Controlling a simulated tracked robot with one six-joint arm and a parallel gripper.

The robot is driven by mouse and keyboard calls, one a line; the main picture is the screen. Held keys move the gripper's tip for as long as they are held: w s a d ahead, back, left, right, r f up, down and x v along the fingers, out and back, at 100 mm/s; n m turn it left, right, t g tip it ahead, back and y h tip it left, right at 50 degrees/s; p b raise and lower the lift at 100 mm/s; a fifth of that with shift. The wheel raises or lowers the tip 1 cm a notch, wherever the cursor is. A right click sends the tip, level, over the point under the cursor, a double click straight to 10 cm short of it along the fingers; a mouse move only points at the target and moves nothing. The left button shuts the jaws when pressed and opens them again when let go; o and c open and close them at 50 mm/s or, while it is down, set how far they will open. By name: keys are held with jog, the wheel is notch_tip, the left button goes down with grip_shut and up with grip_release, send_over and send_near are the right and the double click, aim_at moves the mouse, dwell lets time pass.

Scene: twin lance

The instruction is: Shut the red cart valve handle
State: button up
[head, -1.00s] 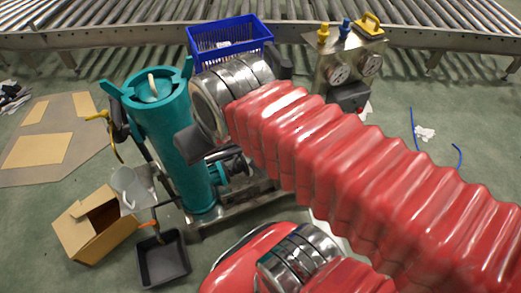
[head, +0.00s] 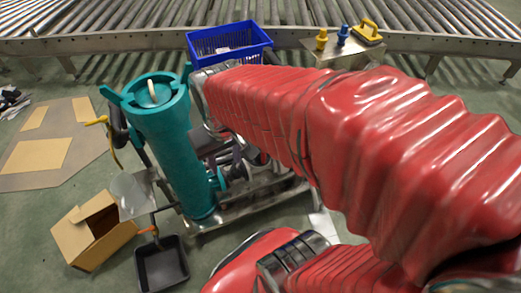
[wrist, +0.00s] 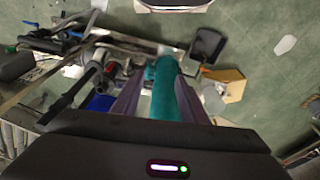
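I cannot make out a red valve handle for certain in either view. The cart (head: 240,212) stands at centre left in the head view, with a teal cylinder (head: 168,120) upright on it and teal valve fittings (head: 222,180) beside the cylinder. In the wrist view the teal cylinder (wrist: 170,98) shows between the two dark fingers of my gripper (wrist: 163,75). The fingers are apart, and I see no grip on anything.
A cardboard box (head: 80,238) and black tray (head: 162,268) lie on the floor left of the cart. A roller conveyor (head: 120,18) runs along the back.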

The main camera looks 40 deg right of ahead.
jog(key=w+d+f+m+g, duration=0.1)
jog(key=w+d+f, duration=0.1)
jog(key=d+f, duration=0.65)
jog(key=w+d+f+m, duration=0.1)
jog(key=w+d+f, duration=0.2)
jog(key=f, duration=1)
jog(key=w+d+f+m+g, duration=0.15)
jog(key=d+f, duration=0.35)
jog(key=f, duration=0.5)
jog(key=s+d+f+t+h, duration=0.1)
jog(key=d+f+t, duration=0.25)
jog(key=f, duration=1.25)
jog(key=s+d+f+t+h, duration=0.15)
jog(key=f+t, duration=0.25)
jog(key=f, duration=1.3)
jog(key=w+d+r+t+h, duration=0.2)
jog(key=w+r+t, duration=0.1)
jog(key=r, duration=0.3)
jog(key=w+d+r+t+h, duration=0.2)
jog(key=w+r+t+h, duration=0.1)
jog(key=r+t, duration=0.2)
notch_tip(320, 180, up, 2)
jog(key=shift+w+d+r+t, duration=0.15)
jog(key=shift+t, duration=0.25)
